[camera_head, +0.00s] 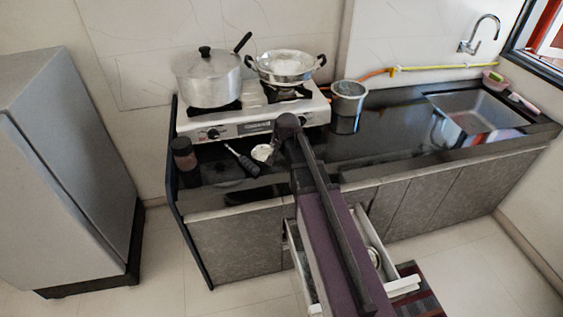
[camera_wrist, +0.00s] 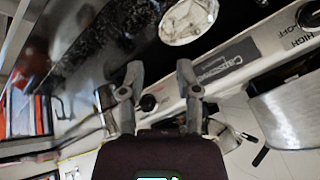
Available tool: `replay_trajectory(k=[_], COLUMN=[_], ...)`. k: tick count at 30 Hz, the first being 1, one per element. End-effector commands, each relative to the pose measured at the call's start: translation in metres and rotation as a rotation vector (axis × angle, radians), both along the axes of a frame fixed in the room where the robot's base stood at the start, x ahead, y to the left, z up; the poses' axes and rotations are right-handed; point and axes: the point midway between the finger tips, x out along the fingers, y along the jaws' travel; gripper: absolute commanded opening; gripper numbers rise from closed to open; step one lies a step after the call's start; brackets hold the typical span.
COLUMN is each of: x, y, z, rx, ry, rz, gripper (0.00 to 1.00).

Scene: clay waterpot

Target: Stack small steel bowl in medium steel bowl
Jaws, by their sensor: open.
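A pale, shiny round bowl or dish (camera_head: 263,153) sits on the dark counter in front of the stove; I cannot tell its size class for sure. The wrist view shows a pale round dish (camera_wrist: 188,20), probably the same one, beyond my fingertips. My gripper (camera_wrist: 160,74) is open, with nothing between its fingers, apart from the dish. In the head view my arm hides the gripper. A shiny round steel item (camera_head: 374,256) lies in the open drawer (camera_head: 403,285), partly hidden by my arm. I cannot tell which is the small or the medium bowl.
The stove (camera_head: 253,124) carries a lidded pot (camera_head: 208,80) and a wok (camera_head: 286,67). A steel container (camera_head: 348,98) stands right of it. A black-handled utensil (camera_head: 242,159) and a dark jar (camera_head: 184,154) are left of the dish. The counter toward the sink (camera_head: 475,118) is clear.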

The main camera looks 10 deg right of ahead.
Motion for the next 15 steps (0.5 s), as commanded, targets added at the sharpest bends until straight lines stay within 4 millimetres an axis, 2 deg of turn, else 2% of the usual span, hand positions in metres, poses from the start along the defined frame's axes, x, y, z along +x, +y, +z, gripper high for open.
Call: replay_trajectory(k=[5, 8, 12, 15], x=[-0.045, -0.086, -0.15, -0.189], y=[0.005, 0.01, 0.015, 0.016], z=[-0.008, -0.014, -0.021, -0.024], rx=[-0.051, -0.096, -0.154, -0.179], ry=[0.087, 0.171, 0.31, 0.394], rz=[0.094, 0.193, 0.354, 0.457], gripper=[0.43, 0.43, 0.43, 0.43])
